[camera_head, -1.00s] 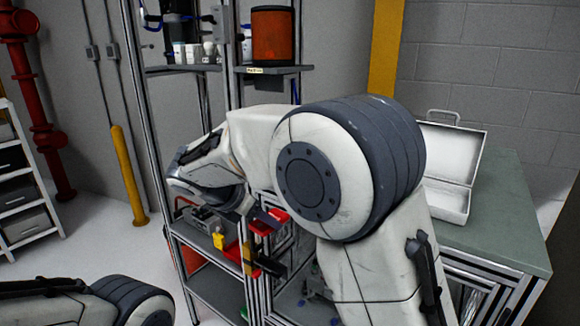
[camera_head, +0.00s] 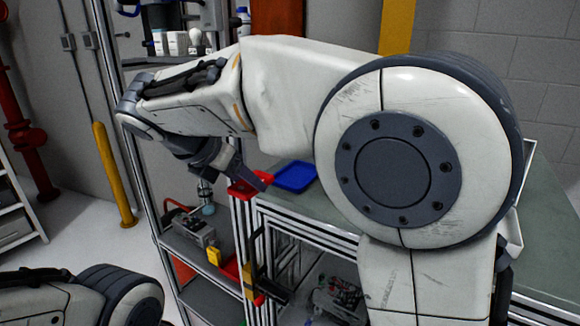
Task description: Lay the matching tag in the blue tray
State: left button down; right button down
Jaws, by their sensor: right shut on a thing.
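The blue tray (camera_head: 293,177) lies on the green-grey bench top, just below my right forearm in the picture, and looks empty. My right gripper (camera_head: 232,178) points downward left of the tray, over or near a red tray (camera_head: 250,187). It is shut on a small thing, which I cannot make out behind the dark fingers. I cannot make out any tag. Part of my left arm shows at the bottom left; its gripper is out of view.
A metal-framed shelf (camera_head: 205,293) stands below the right gripper, with a grey device (camera_head: 190,230) and a yellow block (camera_head: 213,256) on it. My right arm hides much of the bench (camera_head: 548,235). A yellow post (camera_head: 114,172) stands at the left.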

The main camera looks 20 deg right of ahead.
jog(key=w+d+p, duration=0.2)
jog(key=w+d, duration=0.1)
jog(key=d, duration=0.1)
jog(key=w+d+p, duration=0.1)
jog(key=w+d, duration=0.2)
jog(key=d, duration=0.1)
jog(key=w+d+p, duration=0.2)
jog(key=w+d, duration=0.1)
jog(key=d, duration=0.1)
jog(key=shift+w+d+r+p, duration=0.1)
jog(key=shift+w+d+p, duration=0.2)
jog(key=shift+w+d, duration=0.1)
jog(key=shift+w+d+f+p, duration=0.15)
jog(key=shift+d+f+p, duration=0.15)
jog(key=shift+f, duration=0.35)
jog(key=shift+w+d+f+p, duration=0.2)
jog(key=shift+f+p, duration=0.2)
jog(key=shift+f, duration=0.75)
